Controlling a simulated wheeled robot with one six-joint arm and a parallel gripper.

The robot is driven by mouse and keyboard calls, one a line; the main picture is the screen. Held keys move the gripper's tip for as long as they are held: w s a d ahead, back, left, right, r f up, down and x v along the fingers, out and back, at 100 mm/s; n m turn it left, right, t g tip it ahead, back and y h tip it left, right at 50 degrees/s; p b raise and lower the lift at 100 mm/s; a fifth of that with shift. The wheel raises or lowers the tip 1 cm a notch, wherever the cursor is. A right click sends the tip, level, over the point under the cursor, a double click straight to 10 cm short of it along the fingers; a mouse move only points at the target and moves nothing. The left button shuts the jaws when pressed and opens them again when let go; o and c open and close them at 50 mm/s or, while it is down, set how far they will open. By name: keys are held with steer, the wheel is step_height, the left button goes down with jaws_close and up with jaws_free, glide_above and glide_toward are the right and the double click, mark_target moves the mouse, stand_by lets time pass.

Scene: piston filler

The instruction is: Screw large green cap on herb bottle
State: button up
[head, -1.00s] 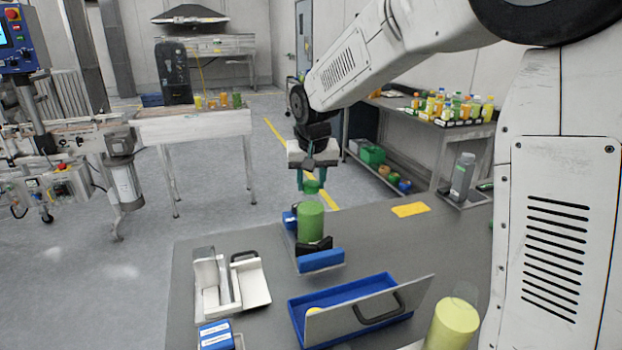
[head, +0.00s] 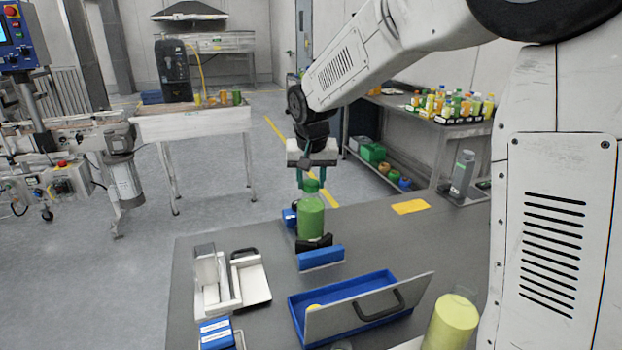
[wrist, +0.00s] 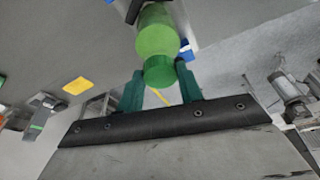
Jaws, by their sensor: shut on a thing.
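The herb bottle (head: 311,220), filled with green, stands upright in a black and blue holder (head: 320,257) on the grey table. The large green cap (head: 311,186) is at the bottle's mouth, in line with the neck. My gripper (head: 311,182) points down above the bottle, its teal fingers shut on the cap. In the wrist view the cap (wrist: 159,71) lies between the two fingertips, with the bottle (wrist: 156,35) beyond it. I cannot tell how far the cap is threaded on.
A blue tray (head: 295,312) with a handled grey panel stands in front of the holder. A white fixture (head: 210,285) is at left, a yellow-green container (head: 450,322) at front right. A yellow card (head: 410,207) lies on open table to the right.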

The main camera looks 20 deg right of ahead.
steer(key=m+h, duration=0.1)
steer(key=m, duration=0.2)
steer(key=shift+a+m, duration=0.1)
steer(key=shift+m, duration=0.2)
steer(key=m+g, duration=0.1)
steer(key=m, duration=0.3)
steer(key=shift+w+a+h, duration=0.1)
steer(key=shift+w+h, duration=0.05)
steer(key=shift+h, duration=0.25)
steer(key=m+g, duration=0.1)
steer(key=m, duration=0.5)
steer(key=shift+w+m+g+h, duration=0.2)
steer(key=shift+m+g+h, duration=0.1)
steer(key=shift+g, duration=0.1)
steer(key=o, duration=1)
steer(key=shift+a, duration=0.1)
